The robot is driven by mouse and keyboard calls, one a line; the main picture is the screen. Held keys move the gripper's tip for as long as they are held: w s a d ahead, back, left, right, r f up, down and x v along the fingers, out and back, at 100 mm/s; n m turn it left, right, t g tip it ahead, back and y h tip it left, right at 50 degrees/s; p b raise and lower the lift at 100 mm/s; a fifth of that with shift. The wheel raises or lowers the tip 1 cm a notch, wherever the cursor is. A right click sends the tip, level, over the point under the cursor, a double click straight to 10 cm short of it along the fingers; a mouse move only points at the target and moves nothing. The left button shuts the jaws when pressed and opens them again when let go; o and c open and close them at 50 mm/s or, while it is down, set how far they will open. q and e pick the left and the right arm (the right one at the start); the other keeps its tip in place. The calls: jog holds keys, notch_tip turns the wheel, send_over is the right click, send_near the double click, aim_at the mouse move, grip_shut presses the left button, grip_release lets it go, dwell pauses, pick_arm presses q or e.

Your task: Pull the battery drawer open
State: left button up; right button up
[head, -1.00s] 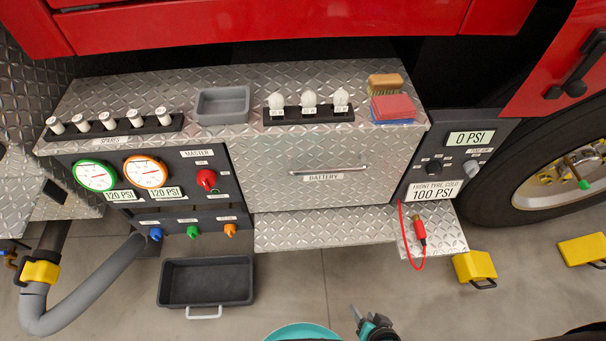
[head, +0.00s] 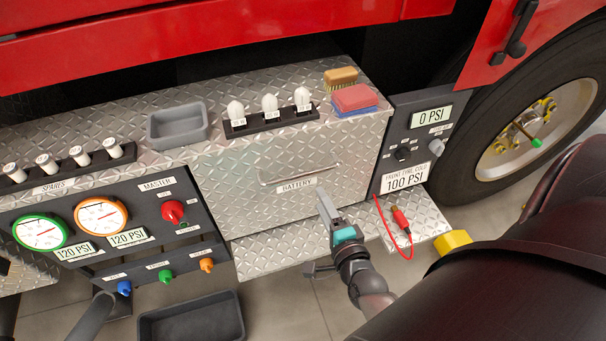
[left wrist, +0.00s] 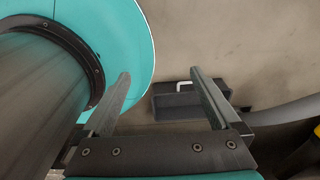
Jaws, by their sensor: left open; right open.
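The battery drawer (head: 230,175) has a diamond-plate front and sits shut, flush in the truck's side. Its silver bar handle (head: 300,175) runs across the front, just above the BATTERY label (head: 297,186). My right gripper (head: 323,200) is in front of the drawer's lower right part, just below the handle in the picture. It appears apart from the handle, though the depth gap is hard to judge. Its jaws are open and empty. My left gripper (left wrist: 160,76) shows only in the left wrist view, open and empty above the floor.
Above the drawer, the ledge holds a grey tray (head: 178,126), a bulb rack (head: 270,121), a brush (head: 341,77) and a red-and-blue sponge (head: 355,99). A diamond-plate step (head: 270,250) juts out below. A dark bin (head: 190,318) lies on the floor.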

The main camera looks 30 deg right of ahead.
aim_at(307, 176)
jog(key=b+x, duration=0.2)
jog(key=x, duration=0.8)
jog(key=shift+f, duration=0.15)
jog(key=shift+w+d+f, duration=0.1)
jog(key=shift+w+f, duration=0.05)
jog(key=shift+w, duration=0.75)
jog(key=c, duration=0.8)
pick_arm(q)
jog(key=f, duration=0.1)
jog(key=w+f, duration=0.1)
jog(key=shift+w+a+f, duration=0.3)
jog(key=shift+a+f, duration=0.05)
jog(key=shift+a, duration=0.05)
pick_arm(e)
grip_shut()
pick_arm(q)
jog(key=shift+s, duration=0.25)
